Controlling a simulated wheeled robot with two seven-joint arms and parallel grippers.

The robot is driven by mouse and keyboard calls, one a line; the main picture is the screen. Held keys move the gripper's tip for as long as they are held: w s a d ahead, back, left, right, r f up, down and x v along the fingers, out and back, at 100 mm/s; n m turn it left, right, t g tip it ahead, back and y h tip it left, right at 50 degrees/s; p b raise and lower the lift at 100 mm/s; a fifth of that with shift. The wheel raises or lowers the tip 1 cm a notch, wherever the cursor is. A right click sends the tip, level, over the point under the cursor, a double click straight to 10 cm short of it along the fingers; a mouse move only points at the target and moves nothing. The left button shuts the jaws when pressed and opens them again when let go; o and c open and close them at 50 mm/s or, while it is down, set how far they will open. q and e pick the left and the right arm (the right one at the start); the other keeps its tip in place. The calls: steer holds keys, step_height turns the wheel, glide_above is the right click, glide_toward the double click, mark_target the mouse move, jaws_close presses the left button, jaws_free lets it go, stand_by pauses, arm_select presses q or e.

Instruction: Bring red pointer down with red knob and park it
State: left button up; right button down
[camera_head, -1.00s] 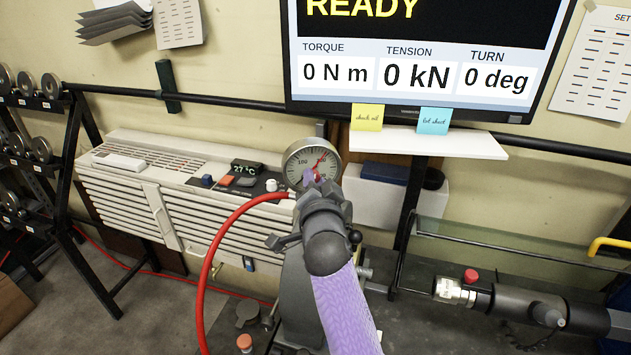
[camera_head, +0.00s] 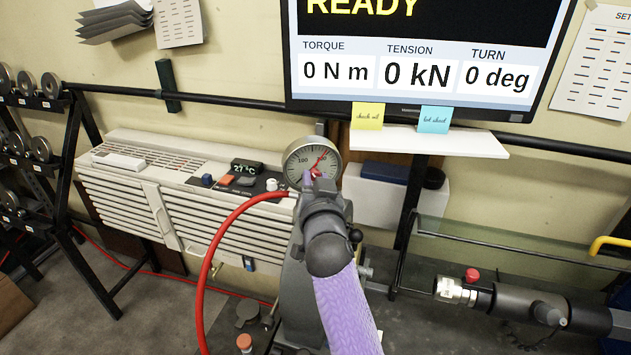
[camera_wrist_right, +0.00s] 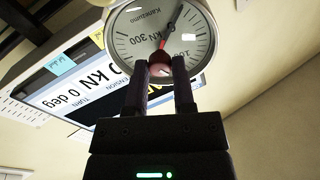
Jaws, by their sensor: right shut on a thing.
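The round gauge (camera_head: 297,164) with a white dial stands behind my right gripper in the head view. Its face (camera_wrist_right: 133,30) is large and upside down in the right wrist view. A small red knob (camera_wrist_right: 160,67) sits at the dial's centre, between the fingertips of my right gripper (camera_wrist_right: 160,72), which is shut on it. The red knob also shows just past the fingers in the head view (camera_head: 316,174). The thin red pointer (camera_head: 322,157) slants up and right from the centre in the head view. The gripper hides the lower dial. My left gripper is out of view.
A red hose (camera_head: 213,255) curves left of my right arm. A white radiator unit (camera_head: 150,200) stands behind it. The monitor (camera_head: 420,75) and its white shelf (camera_head: 440,142) are above right. A dark tool with a red button (camera_head: 472,275) lies at lower right.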

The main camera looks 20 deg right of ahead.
steer(key=n+y+p, duration=0.1)
steer(key=n, duration=1)
steer(key=shift+n, duration=0.4)
stand_by(0.3)
steer(key=shift+c, duration=2.2)
jaws_free()
steer(key=s+a, duration=0.1)
steer(key=s, duration=0.9)
steer(key=shift+f+b, duration=0.4)
steer(key=shift+b, duration=0.05)
